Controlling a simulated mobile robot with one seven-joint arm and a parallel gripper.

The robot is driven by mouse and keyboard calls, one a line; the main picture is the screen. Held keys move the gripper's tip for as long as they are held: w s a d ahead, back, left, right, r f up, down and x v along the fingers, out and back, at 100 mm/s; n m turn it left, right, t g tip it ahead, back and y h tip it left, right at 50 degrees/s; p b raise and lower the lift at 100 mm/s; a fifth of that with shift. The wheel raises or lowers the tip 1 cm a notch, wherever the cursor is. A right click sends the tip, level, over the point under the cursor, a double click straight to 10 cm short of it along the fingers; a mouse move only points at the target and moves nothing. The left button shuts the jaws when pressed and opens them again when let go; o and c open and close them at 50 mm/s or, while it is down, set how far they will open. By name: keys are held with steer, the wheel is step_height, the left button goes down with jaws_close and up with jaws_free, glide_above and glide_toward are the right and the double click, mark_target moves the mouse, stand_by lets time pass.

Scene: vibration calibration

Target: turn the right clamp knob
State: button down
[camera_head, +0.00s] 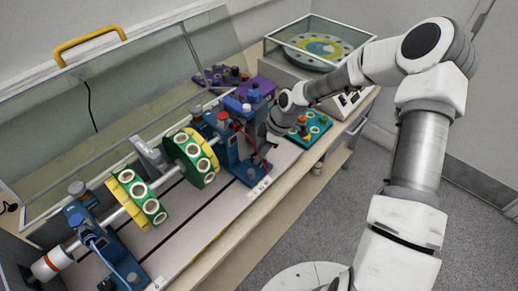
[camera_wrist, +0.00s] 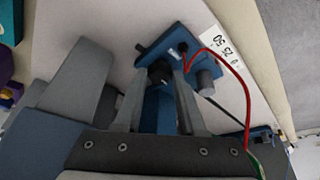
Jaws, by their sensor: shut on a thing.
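The right clamp stand (camera_head: 238,150) is a blue bracket at the right end of the rotor shaft. In the wrist view the blue clamp body (camera_wrist: 185,55) lies ahead of my fingers, with a dark knob (camera_wrist: 160,71) on it. My gripper (camera_wrist: 160,88) has one grey finger on each side of this knob and is shut on it. In the head view my gripper (camera_head: 272,126) reaches the stand from its right side, and the knob is hidden there behind the stand and gripper.
The shaft carries green and yellow discs (camera_head: 190,158) and runs to a left blue stand (camera_head: 92,240). A teal tray (camera_head: 318,133) of parts lies right of my gripper. A glass-covered balance machine (camera_head: 318,55) stands behind. A red cable (camera_wrist: 236,75) loops beside the clamp.

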steer(key=n+g, duration=0.1)
steer(key=n, duration=0.3)
steer(key=shift+w+f+n+g, duration=0.1)
steer(key=shift+w+n+g, duration=0.1)
steer(key=shift+n+g, duration=0.15)
steer(key=shift+w+n+g+h, duration=0.15)
steer(key=shift+n+g+h, duration=0.45)
steer(key=shift+n, duration=1.25)
steer(key=shift+c, duration=2.4)
jaws_free()
steer(key=v, duration=1.7)
steer(key=shift+w, duration=0.2)
steer(key=shift+d, duration=0.1)
